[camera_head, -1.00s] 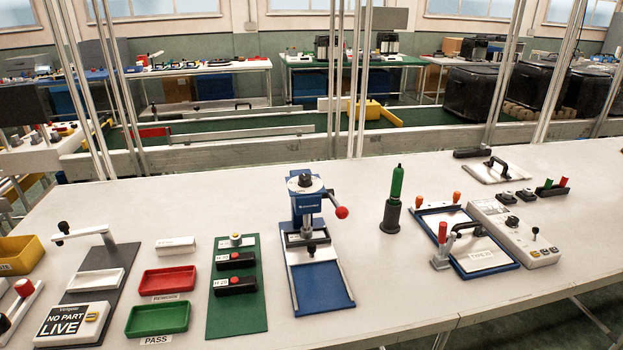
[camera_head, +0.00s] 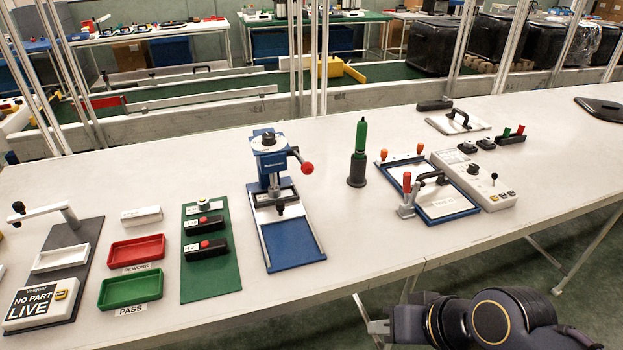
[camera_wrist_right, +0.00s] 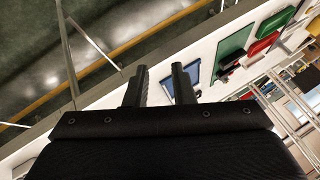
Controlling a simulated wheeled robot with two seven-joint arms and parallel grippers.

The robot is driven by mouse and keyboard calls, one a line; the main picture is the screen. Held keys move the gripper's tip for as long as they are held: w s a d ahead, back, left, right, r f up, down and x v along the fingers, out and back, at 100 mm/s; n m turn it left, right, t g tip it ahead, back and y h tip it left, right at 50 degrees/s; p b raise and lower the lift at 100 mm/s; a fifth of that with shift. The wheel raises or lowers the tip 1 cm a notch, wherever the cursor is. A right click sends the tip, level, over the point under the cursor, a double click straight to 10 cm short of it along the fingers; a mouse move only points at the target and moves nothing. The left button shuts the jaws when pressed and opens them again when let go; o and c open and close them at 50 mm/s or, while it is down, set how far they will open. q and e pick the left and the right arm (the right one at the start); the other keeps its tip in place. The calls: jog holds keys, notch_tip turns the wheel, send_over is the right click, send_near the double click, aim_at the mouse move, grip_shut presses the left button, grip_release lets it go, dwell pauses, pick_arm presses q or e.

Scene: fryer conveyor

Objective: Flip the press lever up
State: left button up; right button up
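The blue press (camera_head: 268,162) stands upright on its blue base plate near the middle of the white table in the head view. Its press lever (camera_head: 306,167) sticks out to the right from the press head, sloping down to a red ball knob. My right gripper (camera_head: 372,314) is at the bottom of the head view, in front of the table edge, below and right of the press and well apart from the lever. In the right wrist view its two black fingers (camera_wrist_right: 159,70) are spread with nothing between them. My left gripper is not in view.
A green-topped bottle (camera_head: 358,155) stands right of the press, beside a blue-framed fixture (camera_head: 447,216) with a red-handled clamp. A green board (camera_head: 216,280) with black blocks lies left of it. The table's front edge (camera_head: 424,268) lies between my right gripper and the press.

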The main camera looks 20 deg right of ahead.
jog(key=w+m+b, duration=0.1)
jog(key=w+m, duration=0.1)
jog(key=w+f+m+t+b, duration=0.1)
jog(key=w+m, duration=0.1)
jog(key=w, duration=0.1)
jog(key=w+m+t+b, duration=0.1)
jog(key=w+m+b, duration=0.1)
jog(key=shift+w+f+m+h, duration=0.2)
jog(key=shift+m+h, duration=0.1)
jog(key=shift+m, duration=0.1)
grip_shut()
jog(key=w+m+t+h+b, duration=0.1)
jog(key=w+m+t+b, duration=0.7)
jog(key=w+m, duration=1)
jog(key=shift+r+m+t+h+b, duration=0.35)
jog(key=shift+m+b, duration=0.9)
jog(key=shift+m, duration=1.45)
jog(key=shift+w+d+f, duration=0.1)
